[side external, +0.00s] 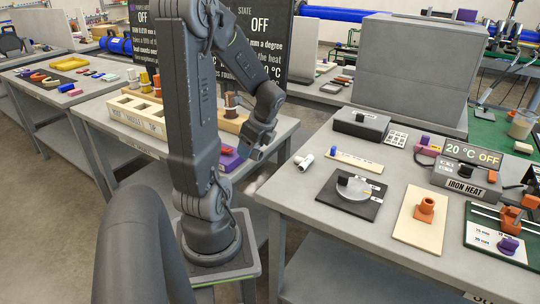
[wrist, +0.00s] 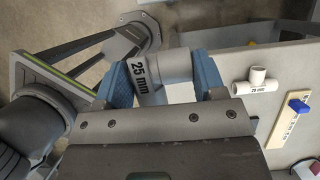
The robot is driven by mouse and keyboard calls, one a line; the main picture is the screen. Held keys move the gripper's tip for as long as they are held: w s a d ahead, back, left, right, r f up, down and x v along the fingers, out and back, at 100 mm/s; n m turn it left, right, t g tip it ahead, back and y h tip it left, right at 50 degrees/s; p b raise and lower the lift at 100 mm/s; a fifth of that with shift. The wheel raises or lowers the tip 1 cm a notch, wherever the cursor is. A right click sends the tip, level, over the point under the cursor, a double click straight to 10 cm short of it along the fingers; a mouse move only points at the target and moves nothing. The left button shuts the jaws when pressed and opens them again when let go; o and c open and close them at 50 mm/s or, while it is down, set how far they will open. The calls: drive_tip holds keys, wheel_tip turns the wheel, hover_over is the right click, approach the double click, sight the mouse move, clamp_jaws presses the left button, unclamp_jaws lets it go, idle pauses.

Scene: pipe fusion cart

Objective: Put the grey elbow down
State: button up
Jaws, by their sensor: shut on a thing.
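The grey elbow (wrist: 148,80), marked "25 mm", sits between the two blue fingers of my gripper (wrist: 163,82) in the wrist view. My gripper is shut on it and holds it up in the air. In the side view my gripper (side external: 256,150) hangs by the gap between the two front tables, left of the right-hand table (side external: 300,202). The elbow is too small and dark there to make out clearly.
On the right-hand table a white tee (side external: 305,162) lies near the left edge, beside a cream strip (side external: 350,158) with a blue piece. A black plate (side external: 368,205) with a clear disc and a cream board (side external: 405,232) with an orange fitting stand nearby. The front left corner is bare.

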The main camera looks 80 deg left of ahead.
drive_tip(key=shift+s+a+r, duration=0.15)
drive_tip(key=shift+s+r, duration=0.1)
drive_tip(key=shift+s, duration=0.2)
drive_tip(key=shift+w+n+h, duration=0.3)
drive_tip(key=shift+w+n, duration=0.35)
drive_tip(key=shift+n, duration=0.35)
drive_tip(key=w+d+n+h, duration=0.2)
drive_tip(key=w+n+h, duration=0.3)
drive_tip(key=w+n, duration=0.6)
drive_tip(key=n+t+h, duration=0.2)
drive_tip(key=n+t, duration=0.3)
drive_tip(key=n, duration=1.3)
hover_over(366, 194)
drive_tip(key=a, duration=0.1)
drive_tip(key=f, duration=0.4)
drive_tip(key=shift+s+a+f, duration=0.15)
drive_tip(key=shift+s+f, duration=0.05)
drive_tip(key=shift+s, duration=0.1)
drive_tip(key=shift+f, duration=2)
